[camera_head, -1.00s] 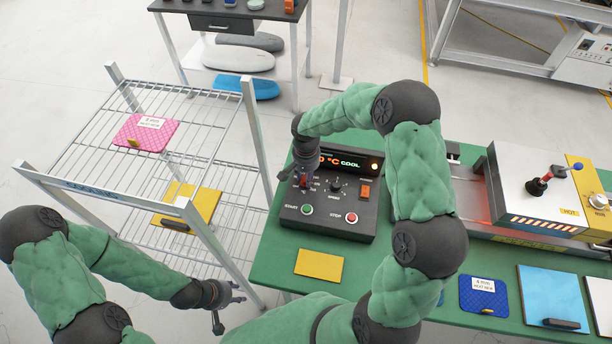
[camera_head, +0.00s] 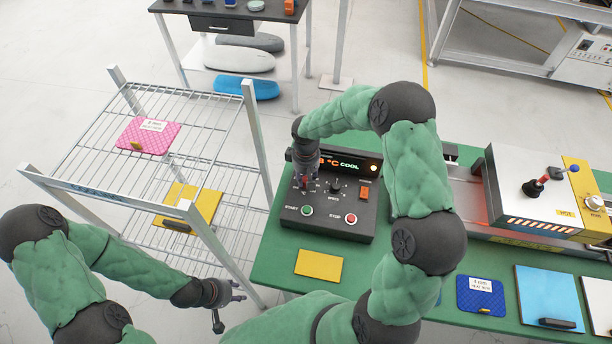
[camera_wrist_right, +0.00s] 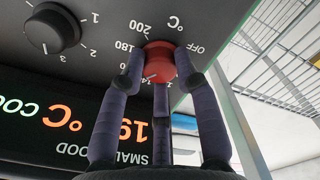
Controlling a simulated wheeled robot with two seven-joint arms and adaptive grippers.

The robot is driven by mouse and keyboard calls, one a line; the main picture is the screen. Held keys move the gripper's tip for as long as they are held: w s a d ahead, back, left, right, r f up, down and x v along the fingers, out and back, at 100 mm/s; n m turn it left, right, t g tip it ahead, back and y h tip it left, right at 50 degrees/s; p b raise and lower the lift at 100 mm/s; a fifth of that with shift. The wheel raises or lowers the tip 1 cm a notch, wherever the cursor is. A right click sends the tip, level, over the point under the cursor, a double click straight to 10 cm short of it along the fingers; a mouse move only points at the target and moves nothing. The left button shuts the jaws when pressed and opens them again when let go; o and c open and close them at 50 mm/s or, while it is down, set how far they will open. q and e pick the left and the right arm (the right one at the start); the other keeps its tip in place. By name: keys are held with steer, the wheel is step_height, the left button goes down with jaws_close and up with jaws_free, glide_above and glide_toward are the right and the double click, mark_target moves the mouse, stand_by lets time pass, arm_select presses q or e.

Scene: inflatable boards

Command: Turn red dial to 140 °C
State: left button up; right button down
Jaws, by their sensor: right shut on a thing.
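The red dial (camera_wrist_right: 158,62) sits on the dark control panel, with a printed °C scale showing OFF, 200 and 180 around it. My right gripper (camera_wrist_right: 160,80) is closed around the dial, its dark purple fingers touching its sides. In the head view my right gripper (camera_head: 304,182) reaches down onto the control box (camera_head: 330,217) and hides most of the dial. The lit orange display (camera_wrist_right: 90,122) shows °C and COOL; its digits are partly covered by a finger. My left gripper (camera_head: 228,292) is empty, with its fingers spread, beside the rack.
The box also has a black speed knob (camera_head: 336,187), a green start button (camera_head: 307,210) and a red stop button (camera_head: 351,218). A wire rack (camera_head: 95,120) stands left. A yellow board (camera_head: 319,263) lies on the green table (camera_head: 275,255). A heated press (camera_head: 530,195) is at right.

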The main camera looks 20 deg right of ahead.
mark_target(306, 180)
steer(key=n+p, duration=0.1)
steer(key=n, duration=0.4)
steer(key=shift+n+p, duration=0.3)
steer(key=shift+n, duration=0.1)
stand_by(0.4)
steer(key=c, duration=0.9)
jaws_free()
step_height(306, 180, up, 12)
steer(key=shift+f, duration=0.1)
